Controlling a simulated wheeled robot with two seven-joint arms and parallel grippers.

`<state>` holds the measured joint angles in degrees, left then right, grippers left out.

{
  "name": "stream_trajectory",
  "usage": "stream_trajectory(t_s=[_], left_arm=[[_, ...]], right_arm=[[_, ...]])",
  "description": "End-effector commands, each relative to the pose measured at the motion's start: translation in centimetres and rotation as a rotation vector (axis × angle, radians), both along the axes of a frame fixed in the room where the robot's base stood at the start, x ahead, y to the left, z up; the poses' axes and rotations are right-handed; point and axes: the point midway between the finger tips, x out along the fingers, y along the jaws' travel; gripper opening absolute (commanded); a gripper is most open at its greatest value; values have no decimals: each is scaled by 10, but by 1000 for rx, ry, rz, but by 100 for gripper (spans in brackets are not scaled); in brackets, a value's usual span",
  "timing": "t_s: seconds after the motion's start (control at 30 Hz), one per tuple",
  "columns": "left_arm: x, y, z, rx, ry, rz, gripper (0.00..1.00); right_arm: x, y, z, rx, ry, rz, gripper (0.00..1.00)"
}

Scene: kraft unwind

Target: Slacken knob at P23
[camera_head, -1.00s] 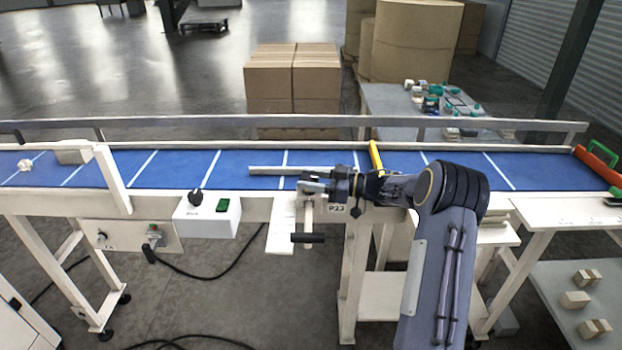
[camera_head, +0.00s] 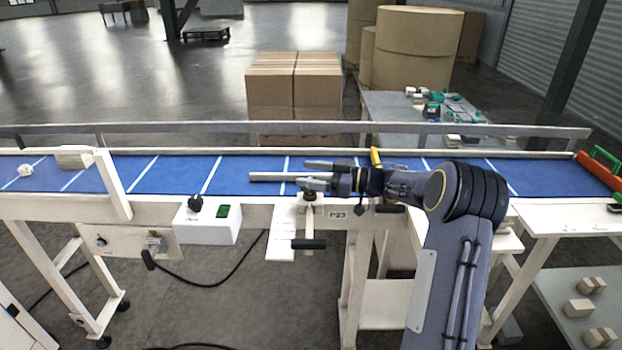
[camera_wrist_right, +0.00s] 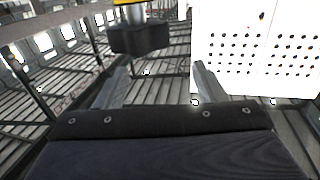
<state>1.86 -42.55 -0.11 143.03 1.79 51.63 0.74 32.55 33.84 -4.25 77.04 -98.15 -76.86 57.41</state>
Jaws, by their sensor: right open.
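The P23 label (camera_head: 337,215) is on the front edge of the white conveyor frame. Just left of it is a bracket with a short stem and a dark knob (camera_head: 309,196) at its top, partly covered by my right gripper. My right gripper (camera_head: 311,175) is open, its fingers pointing left over the front of the belt, just above the knob. In the right wrist view the jaws (camera_wrist_right: 160,84) are apart with nothing between them. A black block-like part (camera_wrist_right: 140,38) on a grey stem shows above the left finger. My left gripper is out of view.
A black bar handle (camera_head: 309,244) hangs below the bracket. A white box (camera_head: 207,223) with a black knob and green button is to the left. A yellow lever (camera_head: 376,157) stands behind my wrist.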

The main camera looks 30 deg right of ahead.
Motion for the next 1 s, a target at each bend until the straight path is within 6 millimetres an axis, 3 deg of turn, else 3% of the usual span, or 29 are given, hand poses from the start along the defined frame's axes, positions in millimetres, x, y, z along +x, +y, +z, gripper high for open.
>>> stream_trajectory(t_s=[0.2,0.6,1.0], left_arm=[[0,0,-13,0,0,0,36],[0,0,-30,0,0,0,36],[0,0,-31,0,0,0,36]], right_arm=[[-31,20,42,-3,-6,1,64],[-96,60,76,0,-3,0,64],[-107,67,83,1,1,0,64]])
